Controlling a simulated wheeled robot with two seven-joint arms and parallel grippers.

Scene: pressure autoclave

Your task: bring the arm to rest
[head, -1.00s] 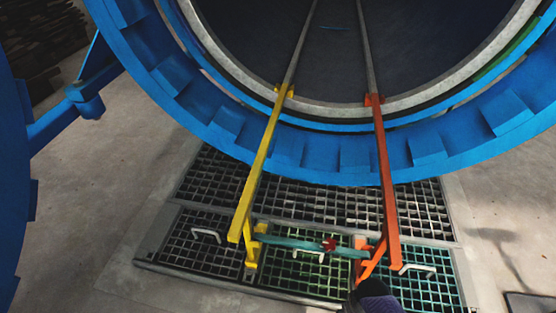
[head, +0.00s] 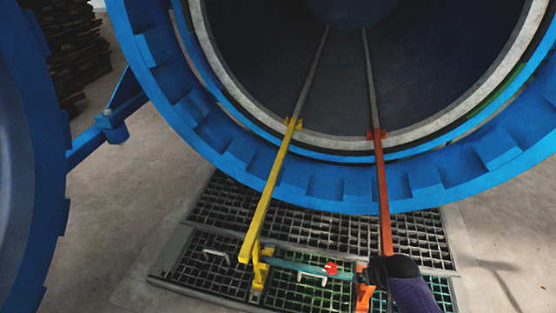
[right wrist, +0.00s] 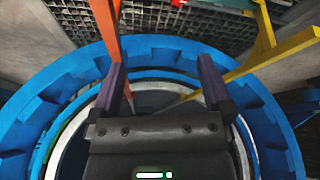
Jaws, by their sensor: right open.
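My right gripper (head: 375,268) comes in at the lower right of the head view, dark, in front of the lower end of the orange rail (head: 384,205). In the right wrist view my right gripper (right wrist: 162,64) has its two purple-grey fingers wide apart, with nothing between them. Beyond the fingers are the blue ring of the autoclave (right wrist: 180,48) and its opening. The orange rail (right wrist: 106,28) passes close to the left finger in that picture. I cannot tell whether they touch. My left gripper is not in view.
The blue autoclave mouth (head: 300,175) fills the top of the head view. A yellow rail (head: 268,200) and a teal crossbar with a red part (head: 331,268) stand over the floor grating (head: 225,205). The blue door (head: 25,170) is at the left. Concrete floor is clear at the right.

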